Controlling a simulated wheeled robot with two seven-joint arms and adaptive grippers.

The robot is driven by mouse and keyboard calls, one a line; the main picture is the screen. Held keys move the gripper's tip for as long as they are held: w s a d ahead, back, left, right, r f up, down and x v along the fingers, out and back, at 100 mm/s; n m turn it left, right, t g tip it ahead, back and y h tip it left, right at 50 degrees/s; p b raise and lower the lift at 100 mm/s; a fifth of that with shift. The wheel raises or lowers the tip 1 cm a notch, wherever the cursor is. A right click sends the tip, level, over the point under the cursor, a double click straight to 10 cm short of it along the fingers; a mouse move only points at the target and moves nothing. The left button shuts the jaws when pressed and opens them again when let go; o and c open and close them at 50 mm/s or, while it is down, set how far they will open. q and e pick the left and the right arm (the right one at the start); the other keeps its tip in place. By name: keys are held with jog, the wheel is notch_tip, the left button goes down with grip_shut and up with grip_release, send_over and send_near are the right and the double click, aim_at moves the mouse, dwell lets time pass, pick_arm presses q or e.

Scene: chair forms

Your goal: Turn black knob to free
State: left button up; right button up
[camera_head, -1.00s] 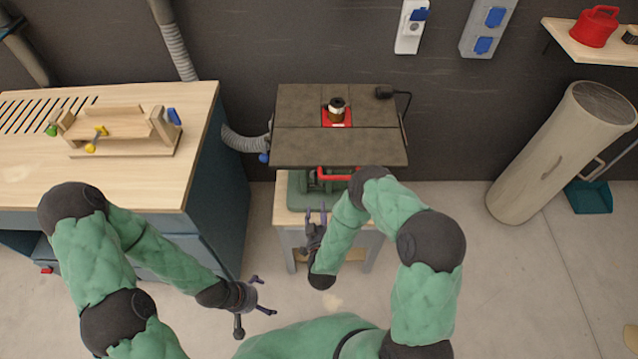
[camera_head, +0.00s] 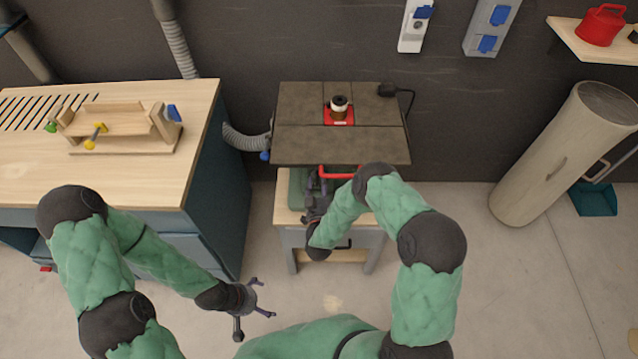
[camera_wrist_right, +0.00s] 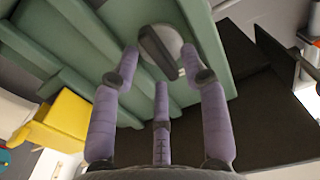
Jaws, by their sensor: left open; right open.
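The black knob (camera_wrist_right: 158,52) shows in the right wrist view on a round grey base, on the green machine housing (camera_wrist_right: 85,50). My right gripper (camera_wrist_right: 165,75) is open, with its purple fingers spread around the knob's near end. I cannot tell whether any finger touches it. In the head view my right gripper (camera_head: 316,200) is at the front of the machine, under the dark table top (camera_head: 300,145). The knob is hidden there. My left gripper (camera_head: 262,298) is open and empty, low over the floor, left of centre.
A red bar (camera_head: 338,173) runs under the table top's front edge, close to my right arm. A wooden workbench (camera_head: 130,185) stands at the left. A yellow object (camera_wrist_right: 65,113) shows in the right wrist view.

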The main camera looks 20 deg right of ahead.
jog(key=shift+w+d, duration=0.1)
jog(key=shift+w, duration=0.25)
grip_shut()
jog(key=shift+m, duration=0.3)
jog(key=shift+s+f+m+b, duration=0.15)
jog(key=shift+m+b, duration=1.2)
jog(key=shift+m, duration=1.5)
jog(key=shift+w+f+m+b, duration=0.1)
jog(key=shift+f+m+b, duration=0.15)
jog(key=shift+m+b, duration=1.9)
jog(key=shift+s+f+m+b, duration=0.15)
jog(key=shift+m+b, duration=0.4)
jog(key=shift+m, duration=3.05)
jog(key=shift+w, duration=0.1)
